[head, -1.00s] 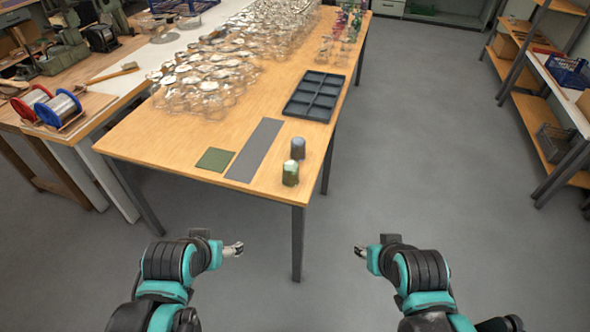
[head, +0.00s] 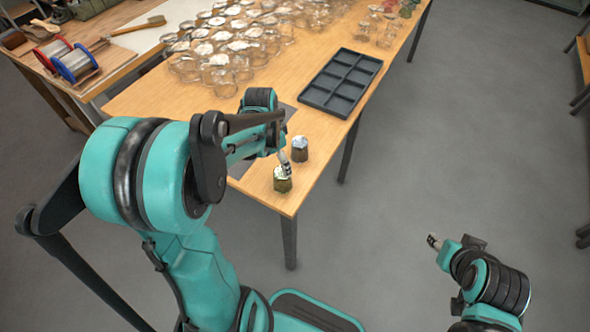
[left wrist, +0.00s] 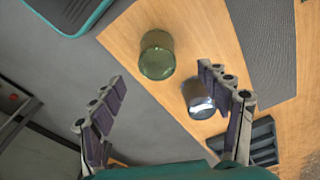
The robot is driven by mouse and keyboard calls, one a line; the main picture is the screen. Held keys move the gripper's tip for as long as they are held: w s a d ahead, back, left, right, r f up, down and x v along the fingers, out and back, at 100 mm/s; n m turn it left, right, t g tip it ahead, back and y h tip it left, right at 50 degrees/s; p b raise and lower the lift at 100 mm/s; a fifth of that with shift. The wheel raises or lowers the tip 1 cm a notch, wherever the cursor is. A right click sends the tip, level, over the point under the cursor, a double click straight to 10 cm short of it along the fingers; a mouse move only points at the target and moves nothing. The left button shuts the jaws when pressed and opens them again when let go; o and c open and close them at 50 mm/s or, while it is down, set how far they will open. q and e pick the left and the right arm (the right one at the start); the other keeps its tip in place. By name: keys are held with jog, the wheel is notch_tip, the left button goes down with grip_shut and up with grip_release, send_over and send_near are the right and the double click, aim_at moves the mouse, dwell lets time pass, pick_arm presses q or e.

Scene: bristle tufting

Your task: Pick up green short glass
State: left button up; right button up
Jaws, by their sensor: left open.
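The green short glass (head: 282,185) stands near the front corner of the wooden table. My left gripper (head: 285,163) is above it, its fingers angled down and overlapping the glass's top in the head view. In the left wrist view the green glass (left wrist: 157,55) is beyond the open fingertips of my left gripper (left wrist: 161,77), roughly in line with the gap. The gap is empty. A grey-blue short glass (head: 300,148) stands just behind; in the left wrist view it (left wrist: 198,100) is partly behind the right finger. My right gripper (head: 434,241) is over the floor, too small to read.
A dark compartment tray (head: 342,80) lies further back on the table (head: 160,98). Many clear glasses (head: 230,45) crowd the table's far left.

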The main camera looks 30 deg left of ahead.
aim_at(282, 179)
pick_arm(q)
notch_tip(282, 179, down, 2)
jog(key=shift+d+f+b, duration=0.1)
jog(key=shift+b, duration=0.25)
jog(key=f+b, duration=0.1)
jog(key=f, duration=0.2)
jog(key=w+f+b, duration=0.1)
jog(key=shift+d+f+b, duration=0.3)
jog(key=shift+d, duration=0.05)
jog(key=shift+s+r, duration=0.1)
jog(key=shift+c, duration=0.2)
jog(key=c, duration=1.4)
